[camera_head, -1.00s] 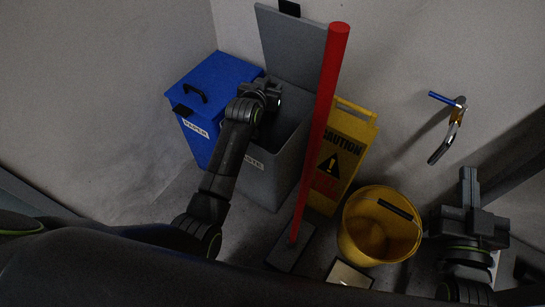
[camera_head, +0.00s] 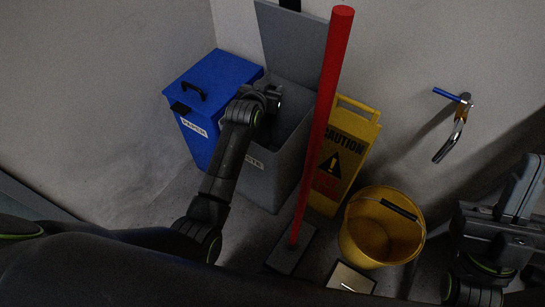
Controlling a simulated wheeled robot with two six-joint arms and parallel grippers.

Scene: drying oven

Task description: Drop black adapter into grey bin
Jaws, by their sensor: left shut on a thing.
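The grey bin (camera_head: 268,187) stands against the wall, its lid (camera_head: 285,45) raised and leaning back. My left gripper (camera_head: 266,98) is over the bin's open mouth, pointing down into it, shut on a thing. The black adapter cannot be made out apart from the dark gripper; what the fingertips hold is mostly hidden by the gripper and wrist. My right gripper (camera_head: 525,190) is at the right edge, away from the bin and empty as far as I can see. Its jaw gap is unclear.
A closed blue paper bin (camera_head: 205,95) stands left of the grey bin. A red-handled mop (camera_head: 325,110), a yellow caution sign (camera_head: 345,150) and a yellow bucket (camera_head: 365,237) stand to its right. A blue-and-metal handle (camera_head: 455,130) is on the right wall.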

